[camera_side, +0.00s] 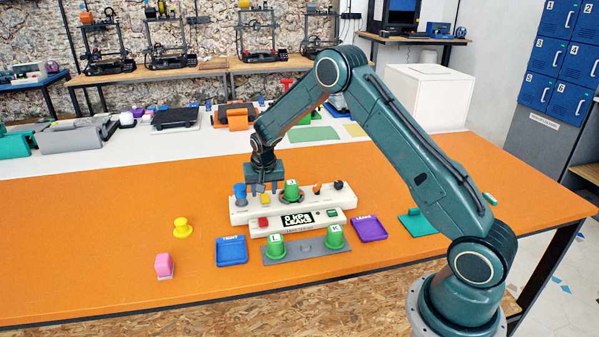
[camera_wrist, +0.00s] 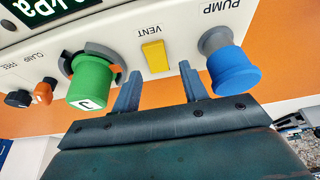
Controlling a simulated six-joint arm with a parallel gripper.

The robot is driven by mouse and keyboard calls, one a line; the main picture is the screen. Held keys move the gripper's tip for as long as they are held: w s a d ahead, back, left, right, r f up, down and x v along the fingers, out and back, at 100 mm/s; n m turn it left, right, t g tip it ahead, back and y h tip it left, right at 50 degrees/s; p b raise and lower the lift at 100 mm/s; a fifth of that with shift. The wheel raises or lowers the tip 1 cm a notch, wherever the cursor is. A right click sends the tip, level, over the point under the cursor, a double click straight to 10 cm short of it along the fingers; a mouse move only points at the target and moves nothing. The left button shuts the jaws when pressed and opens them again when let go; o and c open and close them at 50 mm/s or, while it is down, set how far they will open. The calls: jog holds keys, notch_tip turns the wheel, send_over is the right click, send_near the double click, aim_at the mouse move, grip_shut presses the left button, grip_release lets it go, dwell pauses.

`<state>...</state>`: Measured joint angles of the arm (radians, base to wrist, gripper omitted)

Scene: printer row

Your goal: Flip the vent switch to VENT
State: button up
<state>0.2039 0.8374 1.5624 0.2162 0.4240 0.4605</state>
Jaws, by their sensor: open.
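The vent switch is a yellow block (camera_wrist: 154,57) next to the printed word VENT on the white test console (camera_side: 330,193). It sits between the blue pump knob (camera_wrist: 232,68) and a green cylinder (camera_wrist: 95,84) in a dark ring clamp. Which way the switch is set cannot be told. My gripper (camera_wrist: 161,78) is open and empty, its two fingers apart on either side of the yellow switch in the wrist view.
An orange clamp lever (camera_wrist: 42,92) and a black knob (camera_wrist: 18,98) lie beyond the green cylinder. In front stand a grey rack (camera_side: 307,247) with green cylinders, a blue tray (camera_side: 231,252) and a purple tray (camera_side: 369,229).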

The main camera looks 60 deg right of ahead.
jog(key=v, duration=1.3)
jog(key=shift+r, duration=0.25)
jog(key=shift+a, duration=0.1)
jog(key=s+a+r+n+t+y, duration=0.1)
jog(key=s+a+r+n, duration=0.1)
jog(key=s+a+r, duration=0.4)
jog(key=s+a+r+n, duration=0.2)
jog(key=s+r, duration=0.5)
jog(key=s, duration=0.2)
jog(key=s+a+n+y, duration=0.1)
jog(key=s+a+n, duration=0.1)
jog(key=s, duration=0.8)
jog(key=s+a+n+t+y, duration=0.1)
jog(key=s+a+n, duration=0.2)
jog(key=s, duration=0.7)
jog(key=shift+a+t, duration=0.25)
jog(key=shift+t, duration=0.05)
dwell(0.5)
